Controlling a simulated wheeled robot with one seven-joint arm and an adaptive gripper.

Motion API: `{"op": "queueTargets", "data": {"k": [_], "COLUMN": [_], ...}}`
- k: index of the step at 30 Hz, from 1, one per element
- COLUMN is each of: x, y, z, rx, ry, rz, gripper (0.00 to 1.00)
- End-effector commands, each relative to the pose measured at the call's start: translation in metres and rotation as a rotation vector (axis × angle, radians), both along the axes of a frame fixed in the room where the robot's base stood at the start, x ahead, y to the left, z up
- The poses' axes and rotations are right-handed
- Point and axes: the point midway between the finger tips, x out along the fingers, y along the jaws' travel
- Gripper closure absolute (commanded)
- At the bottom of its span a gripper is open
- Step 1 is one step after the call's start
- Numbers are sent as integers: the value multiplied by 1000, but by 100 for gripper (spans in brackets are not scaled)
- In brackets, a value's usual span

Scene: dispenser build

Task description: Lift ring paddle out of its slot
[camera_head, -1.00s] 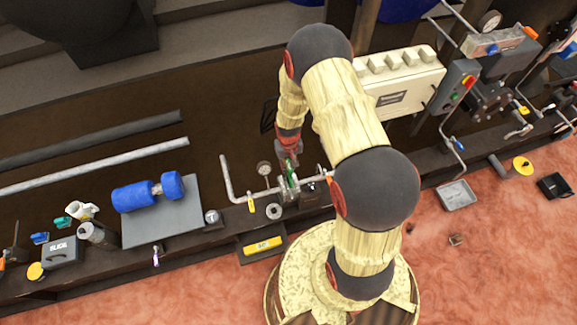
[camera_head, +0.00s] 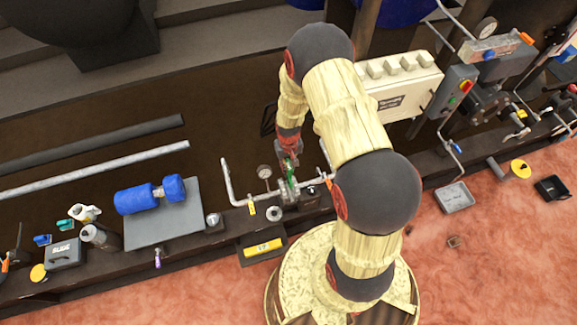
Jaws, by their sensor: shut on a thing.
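My gripper (camera_head: 289,160) is in the middle of the head view, pointing down over the pipe assembly (camera_head: 240,200). A green piece (camera_head: 291,182), which may be the ring paddle, stands upright just below the fingers, and the gripper is shut on it. Its lower end is at the flange block (camera_head: 290,196) in the pipe; I cannot tell whether it is in the slot or clear of it. A small metal ring (camera_head: 274,213) lies in front of the pipe. My arm hides part of the pipe on the right.
A round gauge (camera_head: 264,171) stands beside the gripper. A yellow item lies in an open drawer (camera_head: 262,247) in front. A blue motor (camera_head: 150,195) on a grey plate is at left. A cream box (camera_head: 405,82) stands behind my arm at right.

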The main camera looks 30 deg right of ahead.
Motion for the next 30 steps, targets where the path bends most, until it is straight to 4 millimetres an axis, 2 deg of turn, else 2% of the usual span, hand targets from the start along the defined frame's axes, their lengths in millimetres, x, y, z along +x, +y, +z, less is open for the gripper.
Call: {"op": "queueTargets", "data": {"k": [1,15,25,28,30], "x": [1,1,1,6,14], "y": [0,0,0,3,10], "z": [7,39,41,47,60], "rx": [0,0,0,-1,-1], "ry": [-2,-1,-1,-4,-7], "rz": [0,0,0,9,26], "gripper": [100,100,100,100,100]}}
